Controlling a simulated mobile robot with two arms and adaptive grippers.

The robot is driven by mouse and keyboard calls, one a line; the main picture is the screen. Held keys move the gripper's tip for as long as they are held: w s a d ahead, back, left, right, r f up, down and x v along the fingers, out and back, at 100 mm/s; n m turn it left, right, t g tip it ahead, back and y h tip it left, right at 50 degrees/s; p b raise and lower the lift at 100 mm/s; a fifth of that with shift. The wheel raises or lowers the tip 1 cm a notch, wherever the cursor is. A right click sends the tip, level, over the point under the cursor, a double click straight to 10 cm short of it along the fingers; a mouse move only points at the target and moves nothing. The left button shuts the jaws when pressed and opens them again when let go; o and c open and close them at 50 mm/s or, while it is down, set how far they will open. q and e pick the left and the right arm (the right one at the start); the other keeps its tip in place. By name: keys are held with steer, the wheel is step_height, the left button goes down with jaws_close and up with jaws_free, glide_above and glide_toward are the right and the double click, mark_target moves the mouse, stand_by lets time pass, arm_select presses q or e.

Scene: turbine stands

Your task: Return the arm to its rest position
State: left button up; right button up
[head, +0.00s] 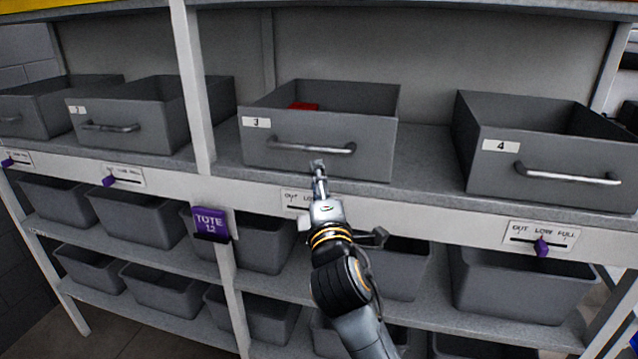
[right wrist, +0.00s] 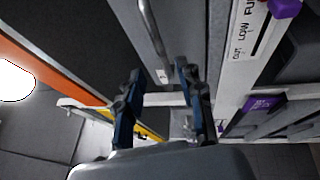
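My right arm reaches in from the bottom of the head view. Its gripper (head: 318,168) is in front of grey bin 3 (head: 225,152), just below the bin's metal handle (head: 312,147). In the right wrist view the gripper's two blue-grey fingers (right wrist: 160,72) stand apart with nothing held between them. The handle (right wrist: 154,38) shows there beyond the fingertips. I cannot tell whether the gripper touches the bin. My left gripper is not in view.
Bin 4 (head: 550,178) stands right of bin 3, bin 2 (head: 150,118) to the left. An OUT/LOW/FULL label (head: 540,238) with a purple slider (head: 541,247) is below bin 4. A purple tote sign (head: 210,222) is on the post. Lower shelves hold several grey totes. A red item (head: 303,106) lies in bin 3.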

steer(key=shift+s, duration=0.2)
steer(key=s+d+f+m+g, duration=0.1)
steer(key=f+m+g, duration=0.15)
steer(key=f, duration=1.25)
steer(key=s+d+f+m+g+b, duration=0.1)
steer(key=d+f+g, duration=0.15)
steer(key=f, duration=1.15)
steer(key=s+d+f+m+g, duration=0.1)
steer(key=f+m+g, duration=0.15)
steer(key=f, duration=1.25)
steer(key=s+d+f+m+g+h+b, duration=0.1)
steer(key=s+d+f+m+g, duration=0.25)
steer(key=s+f, duration=0.95)
steer(key=s+d+f+m+g, duration=0.25)
steer(key=s+d+f, duration=0.25)
steer(key=s+f, duration=0.8)
steer(key=s+d+f+m+g, duration=0.1)
steer(key=s+f, duration=0.3)
steer(key=s, duration=0.5)
steer(key=s+d+f+m+g, duration=0.2)
steer(key=s+d+f, duration=0.2)
steer(key=s, duration=0.4)
steer(key=s+d+f+m+g, duration=0.2)
steer(key=s+f, duration=0.2)
steer(key=s, duration=0.5)
steer(key=shift+s+d+h+b, duration=0.3)
steer(key=shift+h+b, duration=0.1)
